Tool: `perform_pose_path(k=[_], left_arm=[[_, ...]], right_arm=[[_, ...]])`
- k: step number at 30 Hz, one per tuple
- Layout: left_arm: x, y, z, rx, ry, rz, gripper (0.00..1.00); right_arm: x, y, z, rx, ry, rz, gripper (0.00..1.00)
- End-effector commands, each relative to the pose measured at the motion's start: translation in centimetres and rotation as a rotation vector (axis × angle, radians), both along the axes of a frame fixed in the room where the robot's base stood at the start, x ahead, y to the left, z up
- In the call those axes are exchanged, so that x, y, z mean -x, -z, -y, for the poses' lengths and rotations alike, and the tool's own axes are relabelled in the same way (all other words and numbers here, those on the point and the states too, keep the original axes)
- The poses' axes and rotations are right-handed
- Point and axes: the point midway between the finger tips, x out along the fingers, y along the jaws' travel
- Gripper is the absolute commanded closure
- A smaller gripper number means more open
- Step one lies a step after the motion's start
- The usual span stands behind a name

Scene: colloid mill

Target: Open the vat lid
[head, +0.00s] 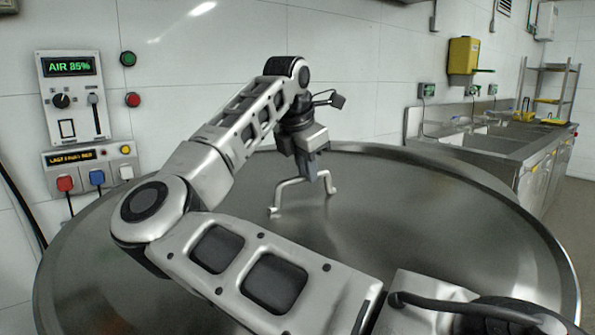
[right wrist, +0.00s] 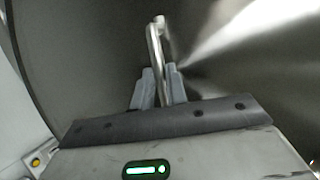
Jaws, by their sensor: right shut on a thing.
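The vat lid (head: 420,225) is a large round grey metal disc that fills the lower part of the head view. It looks closed, with its surface lying about level. A bent metal bar handle (head: 290,183) stands up from the lid's middle. My right gripper (head: 327,178) is at the handle, pointing down, and its fingers are shut on the bar. In the right wrist view the two grey fingers (right wrist: 160,85) close around the handle (right wrist: 155,45). My right arm hides part of the lid. My left gripper is not in view.
A control panel (head: 72,97) with a green "AIR 85%" display hangs on the left wall. Coloured plugs (head: 97,177) sit below it. A steel sink counter (head: 490,145) stands at the right, under a yellow wall box (head: 463,56).

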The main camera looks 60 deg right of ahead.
Motion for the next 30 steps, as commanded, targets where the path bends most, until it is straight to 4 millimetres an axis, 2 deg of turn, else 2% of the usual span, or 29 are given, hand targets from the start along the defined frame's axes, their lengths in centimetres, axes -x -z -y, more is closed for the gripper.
perform_pose_path(k=[4,15,16,18,26,30], left_arm=[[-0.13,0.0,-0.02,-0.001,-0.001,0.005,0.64],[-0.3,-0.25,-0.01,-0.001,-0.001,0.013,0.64],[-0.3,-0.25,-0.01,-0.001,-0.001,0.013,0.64],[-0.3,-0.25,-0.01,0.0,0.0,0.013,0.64],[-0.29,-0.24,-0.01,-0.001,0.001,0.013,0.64],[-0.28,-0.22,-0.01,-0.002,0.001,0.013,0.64]], right_arm=[[0.58,0.06,-0.05,-0.005,0.024,-0.004,1.0],[0.49,0.02,-0.13,-0.004,0.026,-0.006,1.0],[0.49,0.02,-0.13,-0.003,0.025,-0.005,0.8],[0.46,0.02,-0.12,-0.002,0.024,-0.005,0.64],[0.36,-0.04,-0.11,-0.001,0.021,-0.003,0.64],[0.32,-0.81,-0.45,0.0,0.018,-0.001,0.64]])
